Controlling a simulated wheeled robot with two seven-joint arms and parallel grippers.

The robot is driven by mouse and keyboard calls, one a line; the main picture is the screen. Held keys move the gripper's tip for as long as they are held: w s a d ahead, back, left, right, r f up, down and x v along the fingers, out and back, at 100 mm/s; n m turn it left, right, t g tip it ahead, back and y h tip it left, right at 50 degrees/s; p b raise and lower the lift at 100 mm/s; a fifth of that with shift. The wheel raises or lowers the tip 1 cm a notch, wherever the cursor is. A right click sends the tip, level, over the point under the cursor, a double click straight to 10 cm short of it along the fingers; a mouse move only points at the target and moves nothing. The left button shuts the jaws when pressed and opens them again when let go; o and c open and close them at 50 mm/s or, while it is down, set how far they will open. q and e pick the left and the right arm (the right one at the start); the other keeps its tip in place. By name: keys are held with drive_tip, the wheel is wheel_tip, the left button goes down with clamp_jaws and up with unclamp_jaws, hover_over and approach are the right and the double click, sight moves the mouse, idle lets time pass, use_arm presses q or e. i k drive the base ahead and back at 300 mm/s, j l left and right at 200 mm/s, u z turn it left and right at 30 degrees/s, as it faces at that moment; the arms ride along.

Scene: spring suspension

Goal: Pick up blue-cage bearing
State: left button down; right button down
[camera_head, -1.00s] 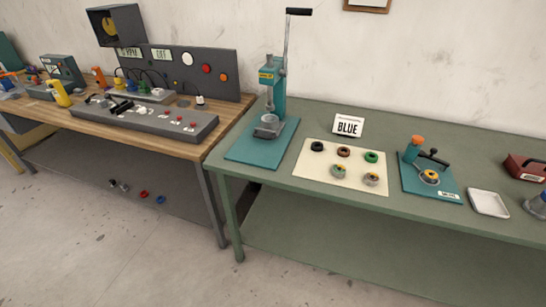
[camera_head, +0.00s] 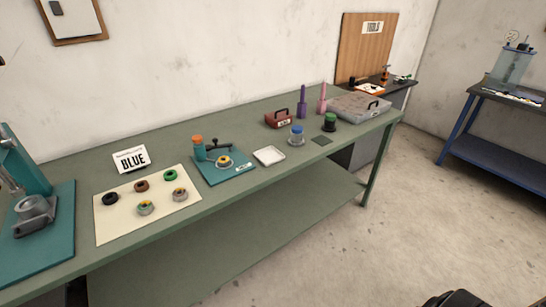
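A cream mat (camera_head: 118,227) on the green bench (camera_head: 205,217) holds two metal bearings in its front row, a left bearing (camera_head: 145,208) and a right bearing (camera_head: 180,195). Both show some yellow or orange, and I cannot make out a blue cage on either. Behind them lie a black ring (camera_head: 110,198), a brown ring (camera_head: 141,186) and a green ring (camera_head: 170,175). Neither gripper's fingers are in view; a dark shape at the bottom right edge may be part of my arm.
A teal press (camera_head: 28,180) stands left of the mat. To its right are a teal fixture (camera_head: 235,174) with an orange-capped bottle, a white tray (camera_head: 268,156), a red box (camera_head: 279,119) and several containers. The floor in front at right is clear.

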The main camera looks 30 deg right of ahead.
sight(224, 162)
drive_tip(key=z, duration=0.45)
drive_tip(key=i+l+u, duration=0.25)
drive_tip(key=i+l, duration=0.15)
drive_tip(key=l, duration=0.2)
drive_tip(key=i+l+u, duration=0.1)
drive_tip(key=l, duration=0.2)
drive_tip(key=i+l+u, duration=0.15)
drive_tip(key=i+l, duration=0.1)
drive_tip(key=l, duration=0.1)
